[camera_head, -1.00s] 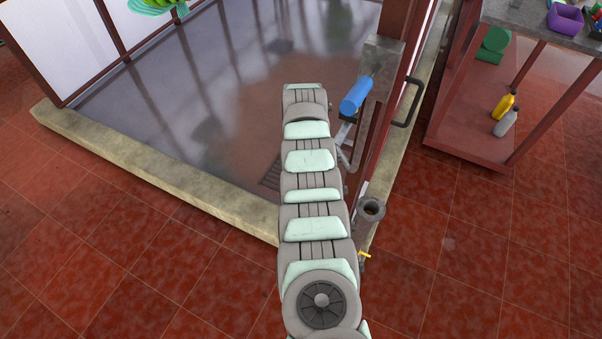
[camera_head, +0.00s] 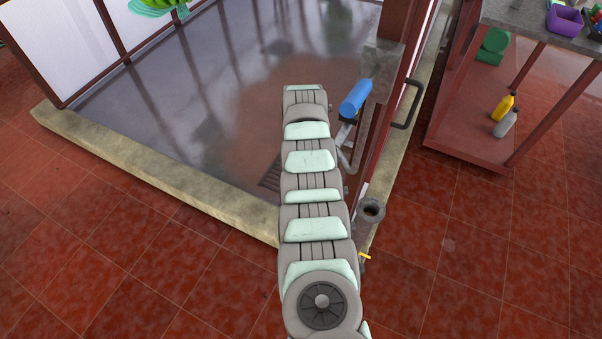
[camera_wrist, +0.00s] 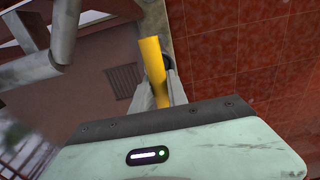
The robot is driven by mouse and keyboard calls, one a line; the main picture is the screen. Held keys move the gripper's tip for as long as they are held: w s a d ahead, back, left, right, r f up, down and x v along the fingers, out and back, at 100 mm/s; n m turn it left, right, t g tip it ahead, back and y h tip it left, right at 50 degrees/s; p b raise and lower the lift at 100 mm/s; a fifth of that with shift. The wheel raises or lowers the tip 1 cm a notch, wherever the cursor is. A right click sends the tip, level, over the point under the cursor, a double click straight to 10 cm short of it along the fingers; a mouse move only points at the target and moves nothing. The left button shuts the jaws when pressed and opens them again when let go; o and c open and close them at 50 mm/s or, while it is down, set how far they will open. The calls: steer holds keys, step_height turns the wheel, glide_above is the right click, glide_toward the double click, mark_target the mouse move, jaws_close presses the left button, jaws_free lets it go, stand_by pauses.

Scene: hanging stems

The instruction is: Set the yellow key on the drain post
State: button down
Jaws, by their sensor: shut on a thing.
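My gripper (camera_wrist: 158,92) is shut on the yellow key (camera_wrist: 153,62), with a finger on each side of it in the wrist view. The key's bar sticks out beyond the fingertips. In the head view the yellow key (camera_head: 364,256) is a small yellow piece just right of my arm, and my gripper is mostly hidden there. A grey pipe with a dark round open top (camera_head: 371,209) stands just beyond the key; it may be the drain post. In the wrist view a dark round edge shows partly behind the key. I cannot tell whether the key touches anything there.
A pale stone curb (camera_head: 150,165) borders the wet grey floor. A floor grate (camera_wrist: 123,81) lies inside it. A blue cylinder (camera_head: 355,97) and a dark handle (camera_head: 407,103) are by the red frame. A shelf with bottles (camera_head: 504,106) stands at right. Red tiles at right are clear.

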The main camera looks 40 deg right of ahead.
steer(key=shift+r, duration=0.2)
steer(key=shift+r+p, duration=3)
steer(key=shift+r, duration=0.6)
